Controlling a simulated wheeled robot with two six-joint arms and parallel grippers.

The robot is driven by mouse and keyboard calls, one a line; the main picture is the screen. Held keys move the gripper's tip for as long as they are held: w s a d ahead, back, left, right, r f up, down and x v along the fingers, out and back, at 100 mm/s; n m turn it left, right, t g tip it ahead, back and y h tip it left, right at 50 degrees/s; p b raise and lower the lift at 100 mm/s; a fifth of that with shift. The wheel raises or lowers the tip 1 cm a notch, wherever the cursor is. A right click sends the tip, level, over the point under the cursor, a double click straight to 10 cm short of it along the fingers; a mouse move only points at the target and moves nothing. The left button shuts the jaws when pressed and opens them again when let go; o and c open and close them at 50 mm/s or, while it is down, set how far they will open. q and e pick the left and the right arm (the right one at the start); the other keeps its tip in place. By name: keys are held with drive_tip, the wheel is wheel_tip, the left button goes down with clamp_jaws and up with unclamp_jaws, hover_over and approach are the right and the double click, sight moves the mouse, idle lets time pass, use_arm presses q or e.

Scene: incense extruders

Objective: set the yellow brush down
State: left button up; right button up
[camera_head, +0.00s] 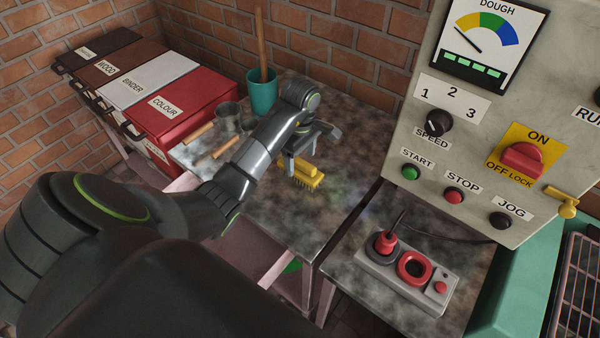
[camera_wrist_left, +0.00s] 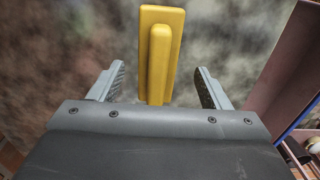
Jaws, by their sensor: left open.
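The yellow brush (camera_head: 302,173) lies on the stone-topped table (camera_head: 300,225), bristles down, with its raised yellow grip on top. My left gripper (camera_head: 302,152) is just above and behind it in the head view. In the left wrist view the brush (camera_wrist_left: 161,55) stands between and beyond the two open fingers of my left gripper (camera_wrist_left: 160,88), with a gap on each side. The near end of the brush is hidden by the gripper body. My right gripper is not in view.
A teal pot (camera_head: 262,98) with a wooden stick, a grey metal cup (camera_head: 229,116) and wooden-handled tools (camera_head: 225,147) stand or lie behind. Labelled bins (camera_head: 190,105) are at the left. A control panel (camera_head: 470,130) and a socket box (camera_head: 408,270) are at the right. The table's front is clear.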

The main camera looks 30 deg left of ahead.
sight(300, 160)
use_arm(q)
drive_tip(key=shift+w+a+f+b, duration=0.1)
drive_tip(key=shift+f+b, duration=0.35)
drive_tip(key=shift+f, duration=0.15)
drive_tip(key=shift+w+a+f+b, duration=0.1)
drive_tip(key=shift+f+b, duration=0.35)
drive_tip(key=shift+f, duration=1.05)
drive_tip(key=c, duration=1.2)
drive_tip(key=shift+r, duration=0.15)
